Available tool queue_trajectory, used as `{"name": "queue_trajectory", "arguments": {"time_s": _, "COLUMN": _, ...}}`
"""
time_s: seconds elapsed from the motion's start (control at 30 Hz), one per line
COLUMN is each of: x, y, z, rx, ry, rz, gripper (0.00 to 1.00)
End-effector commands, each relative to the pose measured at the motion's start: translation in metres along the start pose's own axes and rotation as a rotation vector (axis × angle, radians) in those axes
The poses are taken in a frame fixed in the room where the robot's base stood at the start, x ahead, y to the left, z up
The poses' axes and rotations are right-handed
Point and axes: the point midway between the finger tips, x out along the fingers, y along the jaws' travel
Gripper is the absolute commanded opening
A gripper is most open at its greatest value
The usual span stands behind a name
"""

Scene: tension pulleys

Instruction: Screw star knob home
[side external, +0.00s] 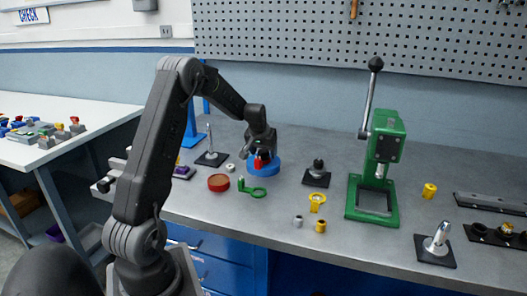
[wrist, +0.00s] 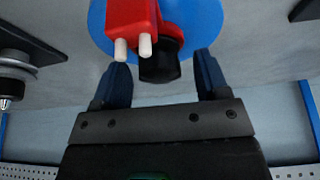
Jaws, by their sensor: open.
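A black knob (wrist: 160,68), most likely the star knob, sticks out of a red block (wrist: 132,20) with two white pins, over a round blue base (wrist: 210,22). My gripper (wrist: 162,72) is open, its two blue fingers on either side of the black knob with visible gaps. I cannot tell how deep the knob sits between them or how far it is screwed in. In the side external view my gripper (side external: 262,151) points down just above the red block (side external: 259,163) on the blue base (side external: 266,172); the knob is not clear there.
A black-plated stand (side external: 317,177) is to the right, then a green lever press (side external: 378,170). A red round dish (side external: 218,183), a green ringed part (side external: 253,192) and a yellow ringed part (side external: 317,199) lie in front. Bare bench lies between them.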

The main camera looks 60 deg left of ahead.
Motion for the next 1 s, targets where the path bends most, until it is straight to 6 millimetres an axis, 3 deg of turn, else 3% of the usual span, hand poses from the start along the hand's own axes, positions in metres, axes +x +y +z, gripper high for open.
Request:
{"name": "queue_trajectory", "arguments": {"time_s": 0.57, "x": 0.0005, "y": 0.0011, "z": -0.0004, "rx": -0.468, "ry": 0.001, "rz": -0.194, "gripper": 0.68}}
{"name": "queue_trajectory", "arguments": {"time_s": 1.0, "x": 0.0009, "y": 0.0006, "z": -0.0006, "rx": -0.984, "ry": 0.000, "rz": -0.407, "gripper": 0.68}}
